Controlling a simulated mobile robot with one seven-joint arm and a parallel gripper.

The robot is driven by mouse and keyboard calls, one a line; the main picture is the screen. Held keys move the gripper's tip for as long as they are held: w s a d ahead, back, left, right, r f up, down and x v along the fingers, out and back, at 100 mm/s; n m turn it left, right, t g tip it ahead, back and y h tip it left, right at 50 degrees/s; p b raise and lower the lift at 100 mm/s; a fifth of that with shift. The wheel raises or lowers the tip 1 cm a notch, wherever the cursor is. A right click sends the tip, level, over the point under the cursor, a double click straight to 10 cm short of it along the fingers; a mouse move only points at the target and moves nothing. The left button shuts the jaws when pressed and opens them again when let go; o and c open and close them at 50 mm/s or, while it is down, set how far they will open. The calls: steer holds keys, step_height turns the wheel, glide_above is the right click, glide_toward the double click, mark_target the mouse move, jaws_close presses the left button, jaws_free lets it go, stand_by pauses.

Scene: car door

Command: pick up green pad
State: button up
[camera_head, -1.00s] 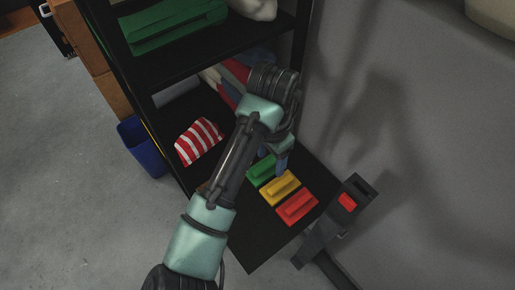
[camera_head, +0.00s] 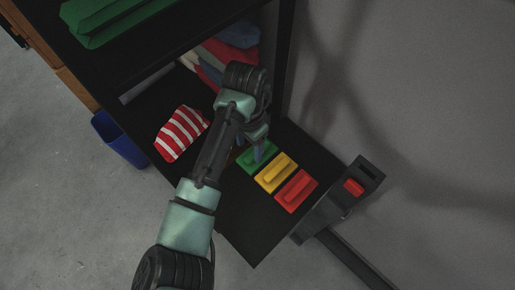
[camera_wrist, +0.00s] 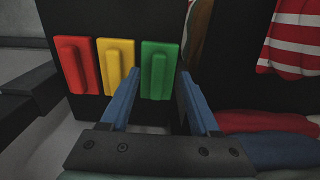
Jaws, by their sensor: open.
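The green pad (camera_head: 257,157) lies on the black lower shelf, at the upper end of a row of three pads with raised handles. In the wrist view the green pad (camera_wrist: 159,70) is at the right of the row, ahead of and between the two blue fingers. My gripper (camera_wrist: 156,88) is open and empty, with its fingertips close to the pad's lower edge. I cannot tell whether they touch it. In the head view my gripper (camera_head: 258,153) hangs over the green pad and hides part of it.
A yellow pad (camera_head: 276,173) and a red pad (camera_head: 295,191) lie beside the green one. A red-and-white striped cloth (camera_head: 182,133) is on the same shelf, with folded cloths (camera_head: 229,39) behind. A black device (camera_head: 364,178) stands at the shelf's right edge. A blue bin (camera_head: 120,141) is left.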

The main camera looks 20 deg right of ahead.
mark_target(250, 157)
step_height(250, 157, down, 5)
steer(key=shift+s+r+b, duration=0.1)
steer(key=shift+r+b, duration=0.1)
steer(key=shift+b, duration=0.4)
jaws_close()
